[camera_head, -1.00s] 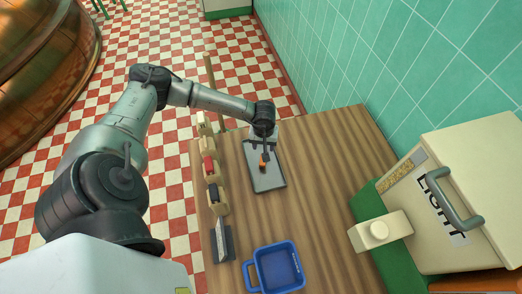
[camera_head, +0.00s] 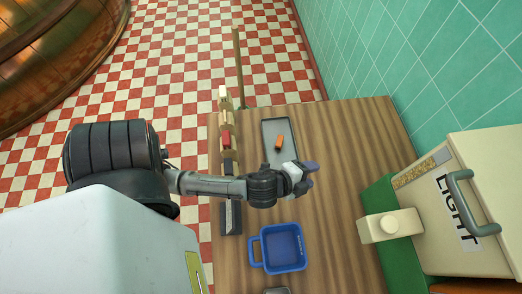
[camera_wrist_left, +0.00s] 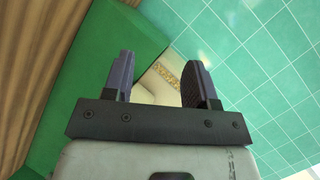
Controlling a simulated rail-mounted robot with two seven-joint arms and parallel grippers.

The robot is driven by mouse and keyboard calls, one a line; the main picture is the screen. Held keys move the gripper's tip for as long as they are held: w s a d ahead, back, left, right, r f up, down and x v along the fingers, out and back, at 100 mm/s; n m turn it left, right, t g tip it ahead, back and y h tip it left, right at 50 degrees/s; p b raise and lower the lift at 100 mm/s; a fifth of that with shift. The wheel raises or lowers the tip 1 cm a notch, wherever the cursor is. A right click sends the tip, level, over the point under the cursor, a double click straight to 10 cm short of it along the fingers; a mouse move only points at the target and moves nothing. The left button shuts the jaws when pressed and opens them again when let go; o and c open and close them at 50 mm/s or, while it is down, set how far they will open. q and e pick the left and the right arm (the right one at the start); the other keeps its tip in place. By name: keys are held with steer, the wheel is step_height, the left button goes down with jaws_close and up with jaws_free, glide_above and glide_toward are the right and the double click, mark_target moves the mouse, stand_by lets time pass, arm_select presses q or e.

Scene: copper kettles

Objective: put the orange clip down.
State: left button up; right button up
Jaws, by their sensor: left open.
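The orange clip (camera_head: 279,142) lies on the dark grey tray (camera_head: 269,128) at the far part of the wooden table. My left gripper (camera_head: 312,179) is open and empty. It is in front of the tray, nearer to me and a little to the right of the clip, apart from it. In the left wrist view its two fingers (camera_wrist_left: 160,82) stand wide apart with nothing between them, and the clip is not in that view. My right gripper is in no view.
A blue basket (camera_head: 282,249) stands at the table's near part. A row of small holders (camera_head: 227,140) runs along the left edge. A cream box (camera_head: 390,226) and a larger cream case marked LIGHT (camera_head: 462,215) stand at the right. The table (camera_head: 350,150) right of the tray is clear.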

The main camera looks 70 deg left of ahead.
arm_select(q)
steer(key=s+f+n+g, duration=0.3)
steer(key=s+n+g, duration=0.1)
steer(key=s, duration=0.4)
steer(key=s+d+f+n+g+h, duration=0.1)
steer(key=s+f+n+g, duration=0.2)
steer(key=s+n+g, duration=0.2)
steer(key=s, duration=0.2)
steer(key=shift+s+n+h, duration=0.3)
steer(key=shift+s+n, duration=0.1)
